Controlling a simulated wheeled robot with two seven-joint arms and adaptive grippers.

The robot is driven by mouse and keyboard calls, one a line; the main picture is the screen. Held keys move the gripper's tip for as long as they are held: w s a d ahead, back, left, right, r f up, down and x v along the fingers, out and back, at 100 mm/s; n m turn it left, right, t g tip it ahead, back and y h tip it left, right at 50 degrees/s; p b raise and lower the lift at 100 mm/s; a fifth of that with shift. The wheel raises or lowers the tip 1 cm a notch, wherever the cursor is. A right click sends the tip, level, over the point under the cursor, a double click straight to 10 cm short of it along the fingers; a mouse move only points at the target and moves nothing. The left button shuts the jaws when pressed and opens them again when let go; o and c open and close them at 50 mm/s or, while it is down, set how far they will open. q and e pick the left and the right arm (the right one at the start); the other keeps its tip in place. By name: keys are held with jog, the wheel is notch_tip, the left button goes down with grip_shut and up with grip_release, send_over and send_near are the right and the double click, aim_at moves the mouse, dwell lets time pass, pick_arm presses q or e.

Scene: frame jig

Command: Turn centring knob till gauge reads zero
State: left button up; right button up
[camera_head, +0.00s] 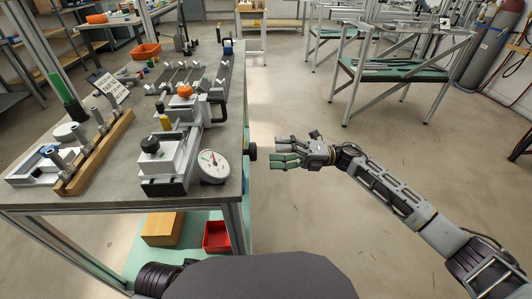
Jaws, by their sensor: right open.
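The frame jig (168,160) stands on the near right part of the workbench. A round white dial gauge (214,166) with a thin needle is at its front right corner; the reading is too small to tell. A black knob (250,152) sticks out past the bench's right edge, just right of the gauge. Another black knob (150,145) is on top of the jig; I cannot tell which is the centring knob. My right gripper (274,151) is open and empty, fingers pointing left, a little right of the side knob and apart from it. My left gripper is out of view.
The workbench (120,142) also holds a wooden block with upright pegs (97,152), a small sign (110,87) and clamps. A red bin (216,236) and a wooden box (162,228) are below. The floor around my right arm is clear.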

jog(key=shift+d+f, duration=0.2)
jog(key=shift+d, duration=0.9)
jog(key=shift+d+f, duration=0.15)
jog(key=shift+d, duration=0.9)
jog(key=shift+w, duration=0.1)
